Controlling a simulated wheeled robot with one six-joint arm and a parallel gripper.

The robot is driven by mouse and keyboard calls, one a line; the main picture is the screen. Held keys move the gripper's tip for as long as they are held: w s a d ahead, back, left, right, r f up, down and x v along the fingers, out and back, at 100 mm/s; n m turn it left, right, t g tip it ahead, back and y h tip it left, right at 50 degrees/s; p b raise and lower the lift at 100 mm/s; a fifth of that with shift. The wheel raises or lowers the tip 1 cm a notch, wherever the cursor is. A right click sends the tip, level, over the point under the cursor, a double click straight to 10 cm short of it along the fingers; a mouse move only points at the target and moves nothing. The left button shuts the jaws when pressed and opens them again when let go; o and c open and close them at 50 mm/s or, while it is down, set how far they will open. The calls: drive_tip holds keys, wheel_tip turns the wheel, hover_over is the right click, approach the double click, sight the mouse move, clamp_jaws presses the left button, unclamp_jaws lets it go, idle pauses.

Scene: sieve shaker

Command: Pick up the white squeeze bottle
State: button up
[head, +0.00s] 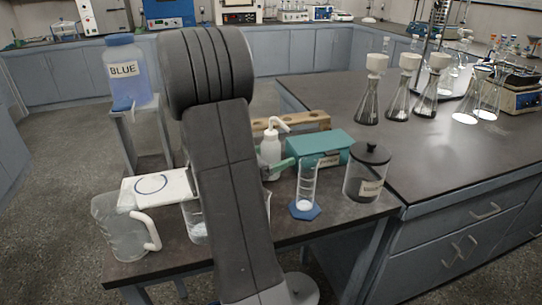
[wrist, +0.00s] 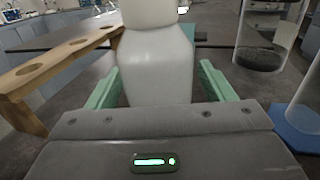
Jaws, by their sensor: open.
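The white squeeze bottle (head: 270,150) stands upright on the bench in the head view, its bent spout at the top pointing right. In the wrist view the bottle (wrist: 155,65) fills the middle, its top cut off by the frame edge. My gripper (wrist: 158,85) is open, with one green finger on each side of the bottle body. A small gap seems to show at the right finger; whether the left finger touches cannot be told. In the head view my gripper (head: 278,170) is partly hidden behind my arm.
A wooden rack (head: 309,121) and a teal box (head: 325,147) stand behind the bottle. A graduated cylinder (head: 307,182) with a blue base and a dark-lidded jar (head: 368,174) stand to its right. A clear pitcher (head: 119,232) is at the front left.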

drive_tip(key=c, duration=0.7)
